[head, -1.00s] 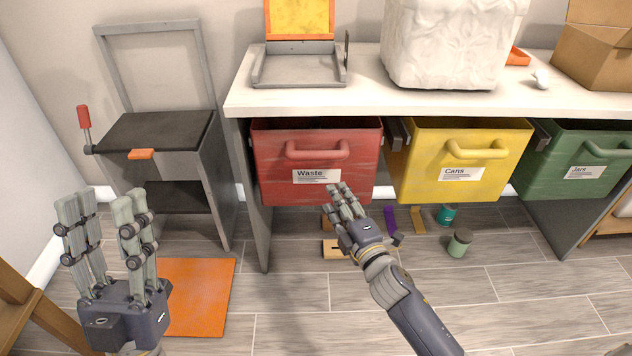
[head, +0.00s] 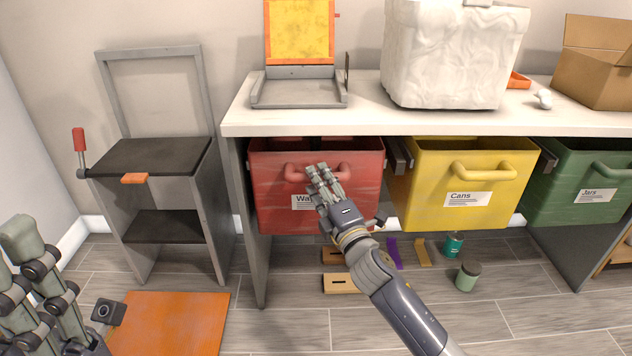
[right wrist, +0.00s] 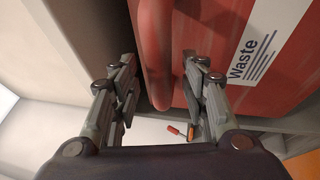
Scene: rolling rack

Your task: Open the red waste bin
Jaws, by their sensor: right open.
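The red waste bin (head: 270,203) hangs under the white counter, with a curved red handle (head: 292,172) on its front and a white "Waste" label. It looks closed. My right gripper (head: 322,172) is open in front of the bin, at the handle and over part of the label. In the right wrist view the handle (right wrist: 154,60) lies ahead between the open fingers (right wrist: 160,80), with the bin front (right wrist: 200,60) and label behind it. Whether a finger touches the handle I cannot tell. My left gripper (head: 35,290) is at the lower left, partly cut off by the frame.
A yellow Cans bin (head: 430,205) and a green Jars bin (head: 565,200) hang to the right. A grey post (head: 257,275) stands left of the red bin. Cans (head: 467,275) and small blocks lie on the floor below. An orange mat (head: 170,325) lies at left.

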